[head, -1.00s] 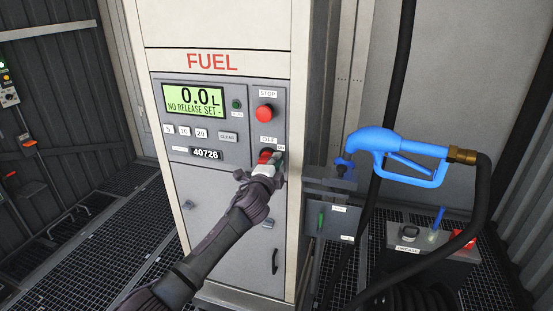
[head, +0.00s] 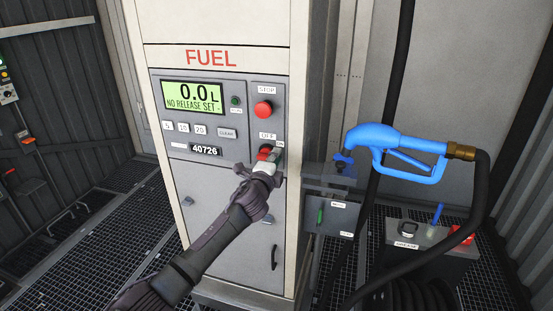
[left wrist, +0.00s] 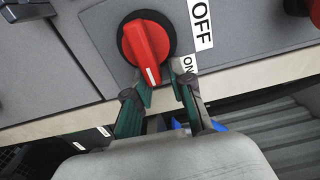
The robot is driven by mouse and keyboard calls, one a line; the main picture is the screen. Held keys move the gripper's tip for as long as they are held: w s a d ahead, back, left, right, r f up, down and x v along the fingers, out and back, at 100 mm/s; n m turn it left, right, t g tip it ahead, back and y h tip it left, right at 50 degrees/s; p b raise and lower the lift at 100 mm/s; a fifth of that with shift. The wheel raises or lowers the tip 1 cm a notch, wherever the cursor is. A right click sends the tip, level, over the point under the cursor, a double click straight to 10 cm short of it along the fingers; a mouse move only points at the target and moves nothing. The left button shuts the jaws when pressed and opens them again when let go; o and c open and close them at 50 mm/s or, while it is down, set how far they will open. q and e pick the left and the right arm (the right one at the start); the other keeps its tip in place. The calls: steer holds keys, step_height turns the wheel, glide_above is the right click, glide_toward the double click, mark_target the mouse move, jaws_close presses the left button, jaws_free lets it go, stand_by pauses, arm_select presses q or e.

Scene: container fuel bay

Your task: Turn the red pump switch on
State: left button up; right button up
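The red pump switch (head: 265,153) is a round red rotary knob on the grey panel of the fuel pump, below the red stop button. In the left wrist view the knob (left wrist: 147,42) shows a white pointer mark. The mark points down in that picture, away from the OFF label (left wrist: 201,22) and to the left of the ON label (left wrist: 187,64). My left gripper (head: 267,163) is at the knob. My right gripper is out of view.
The display (head: 194,97) reads 0.0 L and NO RELEASE SET. The red stop button (head: 263,109) sits above the switch. A blue fuel nozzle (head: 400,148) with a black hose hangs to the right. A grey box (head: 440,245) stands below it.

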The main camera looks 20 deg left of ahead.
arm_select(q)
steer(key=shift+o, duration=0.7)
steer(key=shift+a+f, duration=0.1)
steer(key=shift+a, duration=0.4)
steer(key=shift+f, duration=0.1)
steer(key=shift+d, duration=0.2)
steer(key=s, duration=1.2)
steer(key=shift+a, duration=0.2)
